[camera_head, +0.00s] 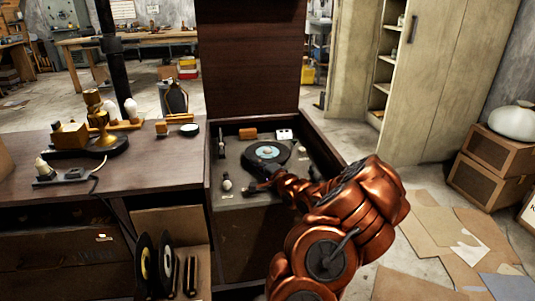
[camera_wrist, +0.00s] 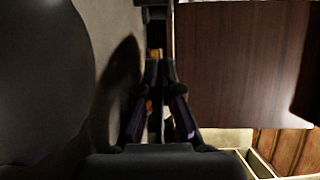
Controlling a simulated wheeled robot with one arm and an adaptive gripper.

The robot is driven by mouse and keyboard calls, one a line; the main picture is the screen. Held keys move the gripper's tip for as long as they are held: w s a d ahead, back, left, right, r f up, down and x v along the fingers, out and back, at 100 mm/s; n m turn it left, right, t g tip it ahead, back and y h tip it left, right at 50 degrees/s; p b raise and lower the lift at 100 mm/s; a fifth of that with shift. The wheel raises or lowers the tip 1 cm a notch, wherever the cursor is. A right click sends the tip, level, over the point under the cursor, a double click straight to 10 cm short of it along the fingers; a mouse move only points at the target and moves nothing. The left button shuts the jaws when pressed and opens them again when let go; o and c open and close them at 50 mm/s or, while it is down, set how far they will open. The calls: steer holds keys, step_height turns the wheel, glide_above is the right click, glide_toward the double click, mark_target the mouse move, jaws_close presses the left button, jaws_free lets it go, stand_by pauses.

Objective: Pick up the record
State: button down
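A black record with a light-blue label (camera_head: 268,152) lies flat on the turntable of the open record player (camera_head: 232,165) in the head view. My gripper (camera_head: 258,187) is low over the player's deck, just in front of the record, at the end of my copper-coloured arm. In the wrist view my gripper (camera_wrist: 160,75) has its fingertips together, with nothing visible held between them. A large dark rounded shape (camera_wrist: 38,75) fills the left of the wrist view; I cannot tell whether it is the record. The gap between gripper and record is unclear.
The player's raised lid (camera_head: 250,60) stands behind the deck. More records (camera_head: 146,265) stand upright in a box at lower left. A brass instrument (camera_head: 100,125) is on the wooden cabinet (camera_head: 165,172). Cardboard sheets (camera_head: 432,230) litter the floor at right.

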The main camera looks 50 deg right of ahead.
step_height(320, 180, up, 4)
steer(key=shift+f+p, duration=0.15)
steer(key=shift+p, duration=0.65)
steer(key=a, duration=0.3)
steer(key=s+a, duration=0.1)
steer(key=a, duration=0.3)
steer(key=s+a+r+p, duration=0.1)
steer(key=a, duration=0.2)
steer(key=shift+s+a, duration=0.15)
steer(key=shift+a, duration=0.15)
steer(key=shift+a+r+p, duration=0.1)
steer(key=shift+r+p, duration=0.1)
steer(key=shift+p, duration=0.7)
steer(key=a+p, duration=0.1)
steer(key=p, duration=0.3)
steer(key=a+p, duration=0.1)
steer(key=shift+s+p, duration=0.25)
steer(key=shift+p, duration=0.05)
steer(key=shift+a+p, duration=0.3)
steer(key=shift+p, duration=0.95)
steer(key=shift+a+r+p, duration=0.1)
steer(key=shift+p, duration=0.4)
